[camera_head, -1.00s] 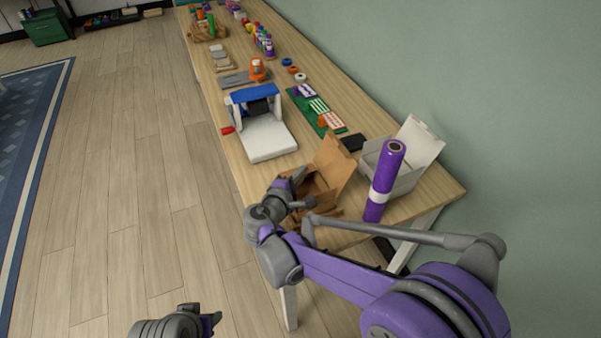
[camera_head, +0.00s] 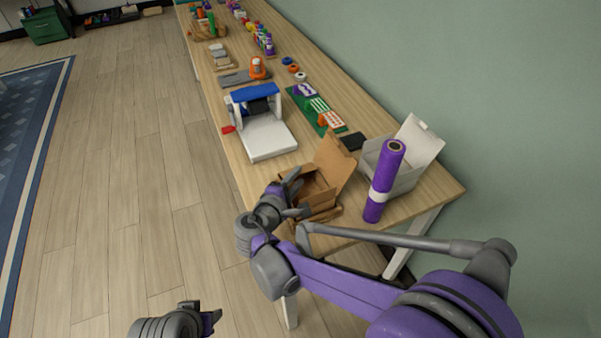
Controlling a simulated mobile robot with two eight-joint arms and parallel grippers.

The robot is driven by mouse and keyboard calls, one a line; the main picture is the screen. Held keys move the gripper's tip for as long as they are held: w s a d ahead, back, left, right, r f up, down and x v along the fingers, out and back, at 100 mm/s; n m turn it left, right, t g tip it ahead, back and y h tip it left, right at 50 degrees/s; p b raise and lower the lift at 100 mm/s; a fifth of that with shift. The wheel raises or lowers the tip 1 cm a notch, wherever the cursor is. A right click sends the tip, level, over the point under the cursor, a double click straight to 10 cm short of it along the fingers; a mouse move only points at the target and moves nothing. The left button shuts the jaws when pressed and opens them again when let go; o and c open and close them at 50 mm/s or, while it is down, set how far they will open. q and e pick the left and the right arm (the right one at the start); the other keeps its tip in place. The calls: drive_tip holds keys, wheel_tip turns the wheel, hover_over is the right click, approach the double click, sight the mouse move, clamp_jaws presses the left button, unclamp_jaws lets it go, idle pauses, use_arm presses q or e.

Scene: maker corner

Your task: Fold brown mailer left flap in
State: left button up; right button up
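The brown mailer (camera_head: 338,168) stands open near the front end of the table, with its tall lid raised at the back right. Its inside and part of its front edge show. My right gripper (camera_head: 292,194) is at the mailer's left side, its fingers pointing toward the box. The fingers look apart, with one by the left wall and one lower near the front corner. I cannot tell whether it touches the flap, and the left flap is partly hidden by it. My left gripper (camera_head: 208,318) is low at the bottom edge, over the floor, away from the table; its fingers are only partly seen.
A purple roll (camera_head: 384,182) stands upright right of the mailer, before an open grey-white box (camera_head: 408,172). A white and blue machine (camera_head: 264,132) stands behind to the left. A black pad (camera_head: 353,141) and a green board (camera_head: 313,107) lie further back. Floor at left is clear.

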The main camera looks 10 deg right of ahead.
drive_tip(key=v, duration=0.7)
drive_tip(key=shift+s+a+p, duration=0.15)
drive_tip(key=shift+s+p, duration=0.1)
drive_tip(key=shift+p, duration=0.05)
drive_tip(key=shift+r, duration=0.1)
